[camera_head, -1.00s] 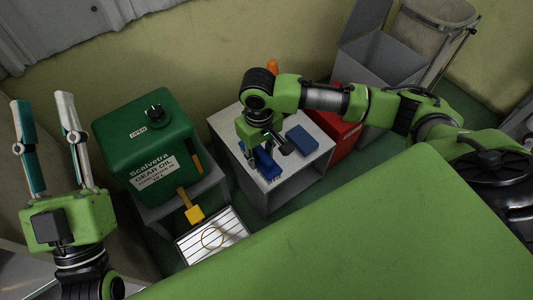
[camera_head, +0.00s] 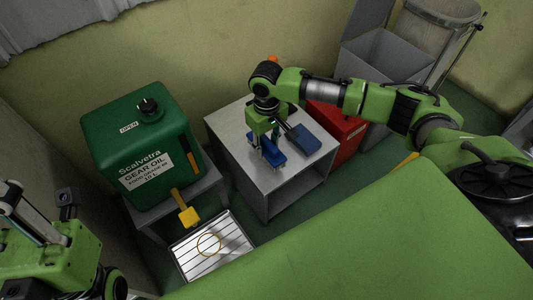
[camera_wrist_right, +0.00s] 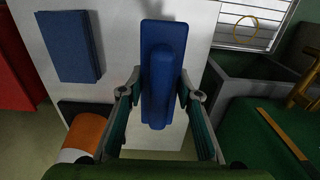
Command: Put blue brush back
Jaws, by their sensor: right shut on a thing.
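The blue brush (camera_head: 270,152) is held by my right gripper (camera_head: 268,141) over the top of the light grey cabinet (camera_head: 232,128). In the right wrist view the brush (camera_wrist_right: 161,72) shows its long blue back and raised handle between the two fingers of the gripper (camera_wrist_right: 160,100). I cannot tell whether the brush touches the cabinet top. A flat blue block (camera_head: 304,139) lies on the cabinet to the right of the brush; it also shows in the right wrist view (camera_wrist_right: 69,46).
A green gear oil canister (camera_head: 145,145) stands left of the cabinet. A yellow-ended tool (camera_head: 189,216) and a slatted tray (camera_head: 225,262) with a yellow ring are in front. A red box (camera_head: 345,138) is to the right. An orange-and-white cylinder (camera_wrist_right: 86,134) shows near my right gripper.

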